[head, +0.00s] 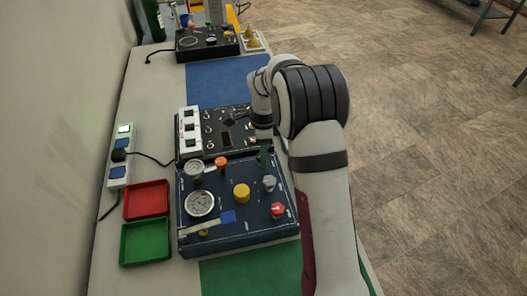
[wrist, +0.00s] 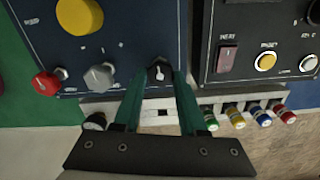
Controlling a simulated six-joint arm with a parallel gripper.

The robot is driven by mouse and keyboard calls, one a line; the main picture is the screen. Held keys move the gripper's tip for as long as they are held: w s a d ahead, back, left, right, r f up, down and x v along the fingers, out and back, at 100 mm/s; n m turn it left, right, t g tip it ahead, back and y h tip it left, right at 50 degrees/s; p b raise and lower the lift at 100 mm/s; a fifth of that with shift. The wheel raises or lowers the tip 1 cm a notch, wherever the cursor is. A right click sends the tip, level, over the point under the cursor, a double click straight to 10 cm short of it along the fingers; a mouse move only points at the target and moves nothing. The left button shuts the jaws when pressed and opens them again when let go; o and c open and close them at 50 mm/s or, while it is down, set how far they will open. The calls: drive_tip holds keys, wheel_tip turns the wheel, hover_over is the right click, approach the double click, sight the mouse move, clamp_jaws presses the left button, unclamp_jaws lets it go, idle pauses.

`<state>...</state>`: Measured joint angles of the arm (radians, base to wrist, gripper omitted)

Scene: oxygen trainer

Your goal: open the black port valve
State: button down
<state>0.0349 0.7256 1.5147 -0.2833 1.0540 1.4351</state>
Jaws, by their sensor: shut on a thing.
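The black port valve (wrist: 158,71) is a small black knob with a white pointer mark, near the edge of the dark blue panel in the wrist view. My gripper (wrist: 159,80) has its two green fingers on either side of the knob and is shut on it. In the head view my gripper (head: 264,153) is at the far right corner of the blue panel (head: 240,238), and the black knob is hidden there. The pointer looks roughly in line with the fingers; I cannot tell its exact angle.
A grey knob (wrist: 100,77), a red knob (wrist: 46,83) and a large yellow knob (wrist: 79,16) sit beside the valve. A black panel (wrist: 262,45) stands close by, with several coloured fittings below it. Red (head: 147,199) and green (head: 146,239) trays lie left.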

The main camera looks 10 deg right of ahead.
drive_tip(key=n, duration=0.6)
drive_tip(key=shift+w, duration=0.1)
drive_tip(key=n, duration=0.5)
drive_tip(key=shift+n, duration=0.3)
drive_tip(key=n, duration=0.6)
drive_tip(key=shift+w+a, duration=0.1)
drive_tip(key=n, duration=0.5)
drive_tip(key=shift+a, duration=0.1)
drive_tip(key=shift+n, duration=0.4)
drive_tip(key=shift+c, duration=2.3)
unclamp_jaws()
